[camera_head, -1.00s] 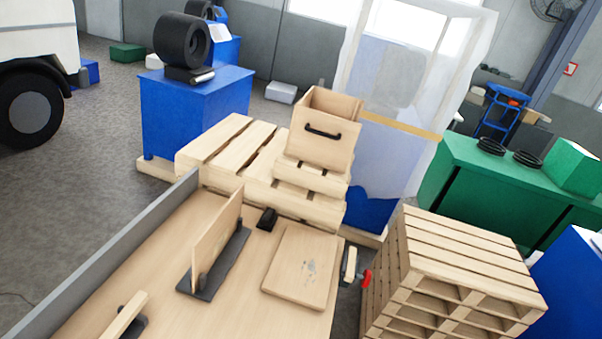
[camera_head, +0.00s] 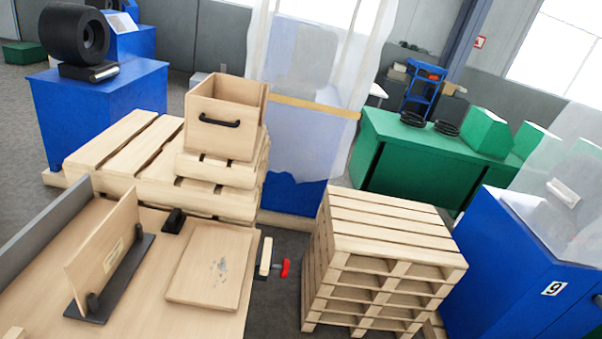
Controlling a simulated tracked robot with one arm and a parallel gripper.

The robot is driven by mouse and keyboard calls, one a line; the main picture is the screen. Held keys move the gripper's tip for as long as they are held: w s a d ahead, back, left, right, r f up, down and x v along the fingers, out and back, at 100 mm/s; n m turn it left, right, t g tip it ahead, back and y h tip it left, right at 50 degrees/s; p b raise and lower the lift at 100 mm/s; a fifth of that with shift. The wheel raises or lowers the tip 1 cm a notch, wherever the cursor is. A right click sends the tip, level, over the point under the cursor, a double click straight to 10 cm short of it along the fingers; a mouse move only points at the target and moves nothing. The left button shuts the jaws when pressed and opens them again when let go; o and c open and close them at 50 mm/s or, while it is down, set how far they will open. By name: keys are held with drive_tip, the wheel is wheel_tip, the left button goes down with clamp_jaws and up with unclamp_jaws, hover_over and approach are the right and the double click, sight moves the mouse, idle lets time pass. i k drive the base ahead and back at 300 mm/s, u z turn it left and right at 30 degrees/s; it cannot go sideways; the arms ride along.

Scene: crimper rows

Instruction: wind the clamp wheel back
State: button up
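A small clamp with a red wheel (camera_head: 285,268) sits at the right edge of the wooden bench (camera_head: 130,318). A pale wooden block (camera_head: 265,256) stands between the wheel and the bench edge, with a dark bar running from it toward the wheel. The clamp is small in the picture, so its fine detail cannot be told. My gripper is not in view.
On the bench are a board (camera_head: 212,265) lying flat and an upright wooden panel (camera_head: 104,247) in a dark stand. A pallet stack (camera_head: 385,245) stands right of the clamp, with a narrow floor gap between. A blue cabinet (camera_head: 510,270) is farther right.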

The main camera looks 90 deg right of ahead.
sight(284, 268)
drive_tip(key=z, duration=1.75)
drive_tip(key=i, duration=0.2)
drive_tip(key=k, duration=0.75)
drive_tip(key=z, duration=0.35)
drive_tip(key=i, duration=1)
